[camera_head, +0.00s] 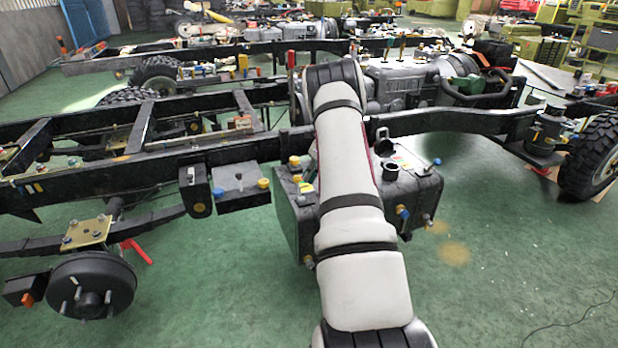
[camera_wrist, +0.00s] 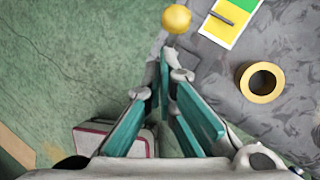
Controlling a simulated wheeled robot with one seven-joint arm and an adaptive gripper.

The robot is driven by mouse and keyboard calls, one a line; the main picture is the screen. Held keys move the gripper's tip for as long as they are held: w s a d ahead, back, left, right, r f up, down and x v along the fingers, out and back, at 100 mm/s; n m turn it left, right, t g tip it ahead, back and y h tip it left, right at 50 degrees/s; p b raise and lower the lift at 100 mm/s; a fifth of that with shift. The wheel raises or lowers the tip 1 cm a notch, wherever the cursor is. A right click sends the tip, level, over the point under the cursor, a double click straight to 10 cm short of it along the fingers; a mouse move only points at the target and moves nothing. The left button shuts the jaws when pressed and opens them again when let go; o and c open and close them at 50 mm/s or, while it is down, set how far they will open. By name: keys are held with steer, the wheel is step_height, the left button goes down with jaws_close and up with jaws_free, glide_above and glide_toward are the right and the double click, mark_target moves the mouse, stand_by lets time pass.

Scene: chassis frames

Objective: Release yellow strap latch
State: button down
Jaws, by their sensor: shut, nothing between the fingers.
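My gripper (camera_wrist: 170,68) shows in the wrist view with its teal fingers converging at the tips; it is shut and empty. A round yellow knob (camera_wrist: 176,18) lies just beyond the fingertips, near the edge of a grey mottled surface (camera_wrist: 295,45). I cannot tell whether this knob is the strap latch, and no strap is clear. In the head view, my arm hides the gripper and part of the tank (camera_head: 410,190) under the chassis rail. Yellow caps (camera_head: 294,161) show on the tank's left side.
A yellow ring around a dark opening (camera_wrist: 262,82) and a yellow, green and white label (camera_wrist: 228,22) are right of the fingers. A black chassis rail (camera_head: 120,172) runs above the tank. A wheel hub (camera_head: 92,285) stands at left. Green floor (camera_head: 510,260) is open at right.

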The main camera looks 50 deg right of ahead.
steer(key=shift+r, duration=0.7)
steer(key=d+p+v, duration=0.1)
steer(key=p+v, duration=0.1)
steer(key=v, duration=1.1)
steer(key=shift+w+d, duration=0.25)
steer(key=shift+d, duration=0.05)
steer(key=shift+f, duration=0.1)
